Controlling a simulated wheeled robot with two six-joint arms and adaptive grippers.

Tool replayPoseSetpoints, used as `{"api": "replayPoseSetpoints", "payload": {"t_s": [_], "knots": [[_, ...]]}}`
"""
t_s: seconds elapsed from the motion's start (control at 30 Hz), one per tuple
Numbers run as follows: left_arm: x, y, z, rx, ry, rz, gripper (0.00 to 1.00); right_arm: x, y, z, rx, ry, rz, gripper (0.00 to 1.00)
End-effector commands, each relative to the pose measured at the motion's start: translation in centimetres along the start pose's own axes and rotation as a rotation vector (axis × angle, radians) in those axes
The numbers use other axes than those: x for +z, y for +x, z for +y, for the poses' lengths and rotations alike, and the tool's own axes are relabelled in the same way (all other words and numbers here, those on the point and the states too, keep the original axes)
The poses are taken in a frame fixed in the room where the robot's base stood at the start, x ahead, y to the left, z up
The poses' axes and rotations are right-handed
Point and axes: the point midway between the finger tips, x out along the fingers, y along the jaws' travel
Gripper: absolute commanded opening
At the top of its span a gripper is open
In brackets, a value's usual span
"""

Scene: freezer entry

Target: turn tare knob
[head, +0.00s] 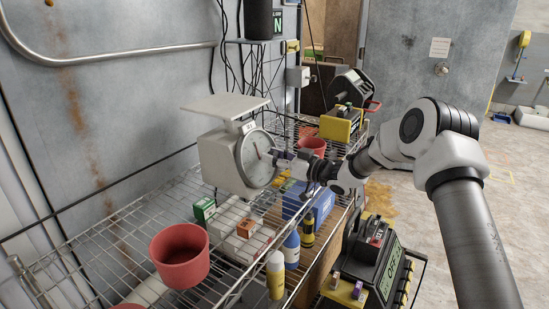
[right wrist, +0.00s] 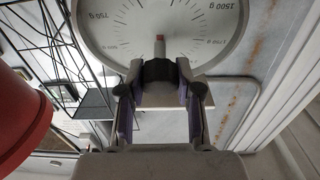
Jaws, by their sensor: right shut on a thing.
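A white kitchen scale (head: 218,160) with a flat pan (head: 222,106) on top stands on the wire shelf. Its round dial (head: 254,160) faces right, towards my right arm. My right gripper (head: 278,156) is right in front of the dial. In the right wrist view the dial (right wrist: 160,25) fills the top, upside down. There my right gripper (right wrist: 160,84) is shut on the dark tare knob (right wrist: 160,70), with a finger on each side. A small reddish marker (right wrist: 160,46) shows just above the knob. My left gripper is out of view.
A red pot (head: 180,256) stands front left on the wire shelf. Small boxes, a blue box (head: 318,204) and bottles (head: 291,249) sit below and in front of the scale. Another red pot (head: 312,146) is behind my gripper. Open floor lies right.

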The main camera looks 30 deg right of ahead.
Motion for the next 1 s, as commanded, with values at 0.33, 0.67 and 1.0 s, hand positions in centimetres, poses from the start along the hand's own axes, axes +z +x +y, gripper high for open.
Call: {"api": "replayPoseSetpoints", "payload": {"t_s": [0.33, 0.67, 1.0], "knots": [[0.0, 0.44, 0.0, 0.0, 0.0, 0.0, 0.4, 0.04, -0.01, 0.04, -0.11, -0.274, 0.007, 0.0], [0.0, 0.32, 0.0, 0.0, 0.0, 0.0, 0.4, -0.02, 0.0, -0.02, -0.21, -0.518, 0.012, 0.0], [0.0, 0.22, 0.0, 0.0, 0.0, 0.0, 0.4, 0.03, 0.0, -0.06, -0.262, -0.645, 0.014, 0.0]]}}
